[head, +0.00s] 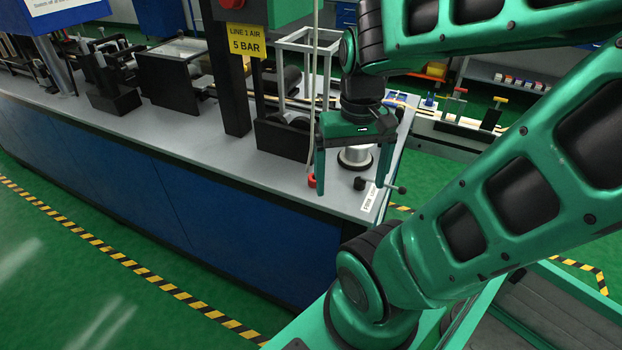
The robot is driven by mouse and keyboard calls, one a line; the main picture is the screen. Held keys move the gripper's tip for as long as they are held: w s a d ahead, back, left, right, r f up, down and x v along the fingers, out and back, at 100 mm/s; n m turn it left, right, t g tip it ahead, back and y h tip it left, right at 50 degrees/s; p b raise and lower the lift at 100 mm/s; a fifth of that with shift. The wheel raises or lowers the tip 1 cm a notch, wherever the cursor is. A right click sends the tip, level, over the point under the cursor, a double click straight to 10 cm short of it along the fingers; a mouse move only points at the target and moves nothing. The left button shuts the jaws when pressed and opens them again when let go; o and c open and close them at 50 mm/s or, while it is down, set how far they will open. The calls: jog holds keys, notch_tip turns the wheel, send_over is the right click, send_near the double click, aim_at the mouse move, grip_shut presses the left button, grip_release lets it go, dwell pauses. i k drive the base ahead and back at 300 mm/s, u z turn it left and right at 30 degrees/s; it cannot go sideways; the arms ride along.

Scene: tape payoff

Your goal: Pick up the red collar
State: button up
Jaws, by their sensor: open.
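The red collar (312,181) is a small red piece on the grey bench top, near the bench's right end. My gripper (351,182) hangs over that end, pointing down. Its two green fingers are wide apart with nothing held between them. The left finger's tip is just in front of the collar in the picture and hides part of it. I cannot tell whether the finger touches the collar or how far apart they are in depth.
A silver spool-like cylinder (355,157) shows between my fingers. A dark knobbed handle (401,190) is close to the right fingertip. A black block (284,137) and a post with a yellow sign (245,40) stand to the left. The bench front edge is clear.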

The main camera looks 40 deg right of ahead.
aim_at(312, 181)
jog(key=z, duration=0.8)
jog(key=k, duration=1.1)
jog(key=u, duration=0.9)
jog(key=i, duration=1)
jog(key=z, duration=0.1)
